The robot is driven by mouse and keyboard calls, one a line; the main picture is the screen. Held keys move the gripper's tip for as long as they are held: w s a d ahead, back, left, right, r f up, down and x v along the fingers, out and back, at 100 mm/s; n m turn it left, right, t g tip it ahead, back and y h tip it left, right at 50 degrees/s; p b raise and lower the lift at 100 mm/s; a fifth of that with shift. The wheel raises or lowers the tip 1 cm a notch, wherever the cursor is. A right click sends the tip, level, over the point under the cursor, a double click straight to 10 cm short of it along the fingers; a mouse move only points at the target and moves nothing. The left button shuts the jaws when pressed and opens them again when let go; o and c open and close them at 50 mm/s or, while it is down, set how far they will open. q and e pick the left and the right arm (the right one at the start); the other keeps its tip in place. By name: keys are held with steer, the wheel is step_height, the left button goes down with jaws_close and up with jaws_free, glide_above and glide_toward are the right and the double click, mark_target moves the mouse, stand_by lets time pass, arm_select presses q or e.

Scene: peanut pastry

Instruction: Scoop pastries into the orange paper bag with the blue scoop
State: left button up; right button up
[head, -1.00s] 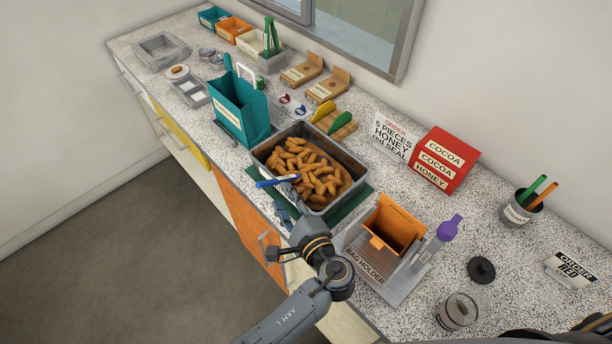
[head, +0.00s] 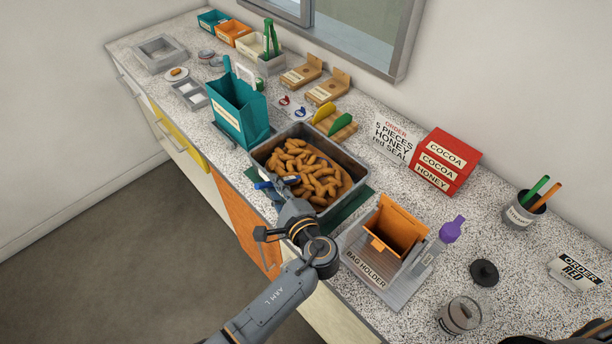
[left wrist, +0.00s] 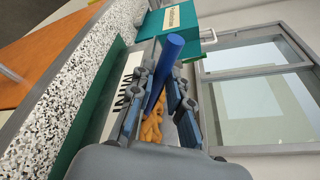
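The blue scoop (head: 263,185) lies at the near left edge of the steel tray of pastries (head: 345,160); its head is hidden. Its blue handle (left wrist: 168,62) shows in the left wrist view, reaching between my fingers. My left gripper (head: 285,188) is at the tray's near rim, and it also shows in the left wrist view (left wrist: 158,112). Its fingers stand apart on either side of the handle, with pastries (left wrist: 151,125) visible in the gap. The orange paper bag (head: 398,228) stands open in the bag holder (head: 368,270). My right gripper is not in view.
A teal bag (head: 238,110) stands left of the tray. A glass jar (head: 460,313), a dark lid (head: 484,272) and a red box (head: 445,160) stand to the right. Free counter lies between them.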

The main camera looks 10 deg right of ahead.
arm_select(q)
jaws_close()
steer(key=shift+r, duration=0.15)
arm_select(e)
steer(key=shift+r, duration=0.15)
arm_select(q)
steer(key=shift+r+p, duration=1.35)
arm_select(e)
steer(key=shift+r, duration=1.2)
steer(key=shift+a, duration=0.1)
